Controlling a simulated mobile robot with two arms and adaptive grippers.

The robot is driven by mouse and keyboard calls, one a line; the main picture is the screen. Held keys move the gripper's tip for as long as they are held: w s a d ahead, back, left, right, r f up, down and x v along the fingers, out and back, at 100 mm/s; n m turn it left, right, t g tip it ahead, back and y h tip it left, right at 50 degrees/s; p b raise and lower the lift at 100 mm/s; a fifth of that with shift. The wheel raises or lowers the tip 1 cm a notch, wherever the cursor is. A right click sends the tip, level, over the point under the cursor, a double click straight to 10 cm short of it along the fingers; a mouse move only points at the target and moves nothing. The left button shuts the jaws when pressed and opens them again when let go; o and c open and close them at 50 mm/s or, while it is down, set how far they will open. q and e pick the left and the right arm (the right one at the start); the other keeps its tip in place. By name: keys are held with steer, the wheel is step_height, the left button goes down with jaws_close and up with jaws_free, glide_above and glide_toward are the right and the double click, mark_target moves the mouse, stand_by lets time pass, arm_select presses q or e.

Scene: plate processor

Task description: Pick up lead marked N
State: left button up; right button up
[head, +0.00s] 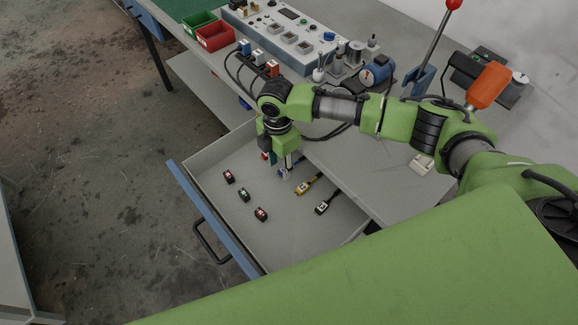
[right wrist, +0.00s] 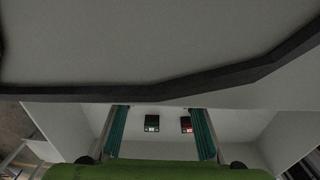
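My left gripper is out of view.
Small dark blocks stand left in the drawer, including a red-labelled one (head: 229,176) and another (head: 261,213). The bench above holds a control panel (head: 290,35), a red bin (head: 215,36) and plugged cables.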

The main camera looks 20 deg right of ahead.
steer(key=shift+f, duration=1.3)
jaws_close()
steer(key=shift+r, duration=0.1)
